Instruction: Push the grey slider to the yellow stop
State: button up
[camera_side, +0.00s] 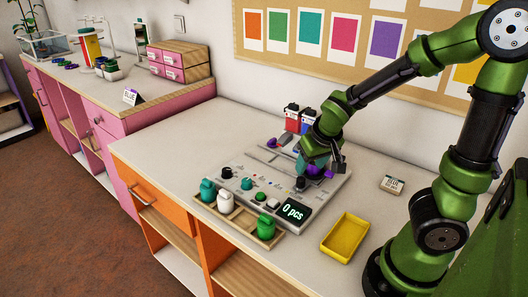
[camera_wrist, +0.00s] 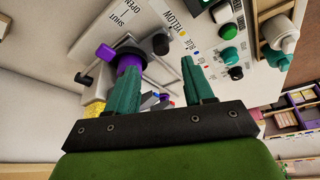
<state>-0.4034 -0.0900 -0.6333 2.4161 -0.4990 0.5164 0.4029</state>
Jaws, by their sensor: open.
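A yellow dot (camera_wrist: 182,35) heads a row of coloured dots beside the knob. My gripper (camera_wrist: 157,63) is open, with its teal fingers apart and the knob just beyond the gap between the tips. In the side view my gripper (camera_side: 312,162) is low over the board; contact is hidden.
A purple part (camera_wrist: 131,62) is close to the left finger, near the words OPEN and SHUT. A display (camera_side: 292,212) reads 0 pcs. A yellow tray (camera_side: 345,236) sits at the right. Two small containers (camera_side: 292,118) stand behind.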

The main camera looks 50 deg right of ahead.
jog(key=v, duration=0.9)
jog(key=s+a+r+t+y, duration=0.1)
jog(key=s+a+r+y, duration=0.1)
jog(key=a, duration=0.3)
jog(key=s+a+r+n+t+y, duration=0.1)
jog(key=s+a+r+t+y, duration=0.1)
jog(key=a, duration=0.4)
jog(key=shift+a+r, duration=0.25)
jog(key=shift+r, duration=0.05)
dwell(0.6)
